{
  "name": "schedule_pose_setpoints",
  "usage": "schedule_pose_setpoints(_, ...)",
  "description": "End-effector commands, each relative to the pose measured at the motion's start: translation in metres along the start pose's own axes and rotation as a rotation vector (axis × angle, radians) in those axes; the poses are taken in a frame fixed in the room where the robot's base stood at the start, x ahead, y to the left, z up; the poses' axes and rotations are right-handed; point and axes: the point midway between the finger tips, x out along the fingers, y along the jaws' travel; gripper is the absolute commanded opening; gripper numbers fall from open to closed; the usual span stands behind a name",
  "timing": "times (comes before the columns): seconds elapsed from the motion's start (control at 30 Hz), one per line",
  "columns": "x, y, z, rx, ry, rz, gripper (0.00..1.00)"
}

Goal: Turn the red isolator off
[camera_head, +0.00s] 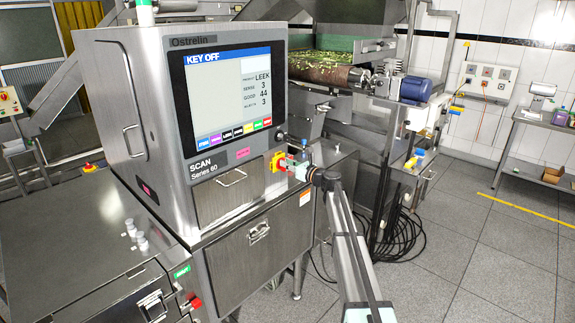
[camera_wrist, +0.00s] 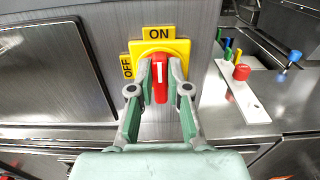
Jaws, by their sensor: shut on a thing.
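The red isolator (camera_wrist: 160,82) is a red rotary handle on a yellow plate (camera_wrist: 150,46), fixed to the steel front of the scanner. Its white line stands upright, toward the ON label (camera_wrist: 158,33) at the top; the OFF label (camera_wrist: 127,66) is on the left. My gripper (camera_wrist: 161,72) has its two fingers closed on the left and right sides of the red handle.
The scanner screen (camera_head: 228,95) reads KEY OFF. A conveyor (camera_head: 325,68) stands behind, and black cables (camera_head: 402,235) lie on the floor at right.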

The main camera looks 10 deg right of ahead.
Motion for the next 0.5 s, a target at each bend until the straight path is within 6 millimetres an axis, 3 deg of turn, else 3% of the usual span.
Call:
schedule_pose_setpoints(0.27,0.0005,0.0013,-0.0034,-0.085,-0.001,0.0,0.0)
schedule_pose_setpoints(0.5,0.0007,0.004,-0.007,-0.258,-0.002,0.0,0.0)
